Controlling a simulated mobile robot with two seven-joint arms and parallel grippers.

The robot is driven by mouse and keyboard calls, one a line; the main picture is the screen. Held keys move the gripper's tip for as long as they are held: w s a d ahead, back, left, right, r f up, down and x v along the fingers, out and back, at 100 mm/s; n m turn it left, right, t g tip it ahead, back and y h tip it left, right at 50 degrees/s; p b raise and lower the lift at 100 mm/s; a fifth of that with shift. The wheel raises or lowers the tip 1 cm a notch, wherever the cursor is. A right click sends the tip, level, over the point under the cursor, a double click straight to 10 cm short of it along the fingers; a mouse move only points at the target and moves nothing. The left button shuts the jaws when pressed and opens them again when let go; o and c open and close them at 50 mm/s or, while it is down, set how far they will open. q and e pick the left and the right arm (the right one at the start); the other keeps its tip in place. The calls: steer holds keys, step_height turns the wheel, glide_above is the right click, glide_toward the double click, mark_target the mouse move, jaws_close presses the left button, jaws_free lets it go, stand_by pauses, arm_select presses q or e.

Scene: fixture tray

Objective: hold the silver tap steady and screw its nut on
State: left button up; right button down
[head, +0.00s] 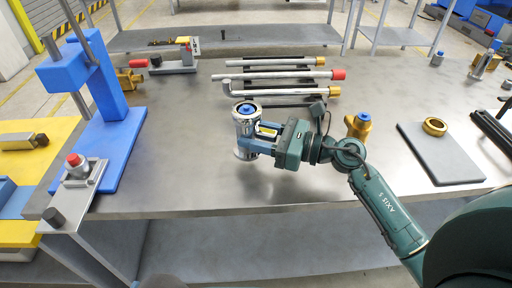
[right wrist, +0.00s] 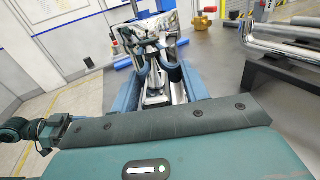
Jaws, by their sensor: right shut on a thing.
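The silver tap (head: 244,146) is a shiny chrome body with a blue centre on its round top. It stands upright over the middle of the metal table. My right gripper (head: 262,134) reaches it from the right and is shut on it. In the right wrist view the tap (right wrist: 155,80) shows between the two blue fingers (right wrist: 160,88). I cannot tell whether its base touches the table. A brass ring, which looks like the nut (head: 435,126), lies flat on a grey mat (head: 447,163) at the right. My left gripper is not in view.
A brass fitting with a blue top (head: 358,125) stands just behind my right forearm. Several silver pipes (head: 280,75) lie on a rack behind the tap. A blue press stand (head: 115,150) is at the left. The table front left of the tap is clear.

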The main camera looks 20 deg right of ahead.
steer(key=shift+r, duration=0.1)
step_height(320, 180, down, 3)
steer(key=shift+f, duration=0.35)
steer(key=shift+b, duration=0.35)
steer(key=shift+f, duration=0.2)
steer(key=c, duration=0.7)
jaws_free()
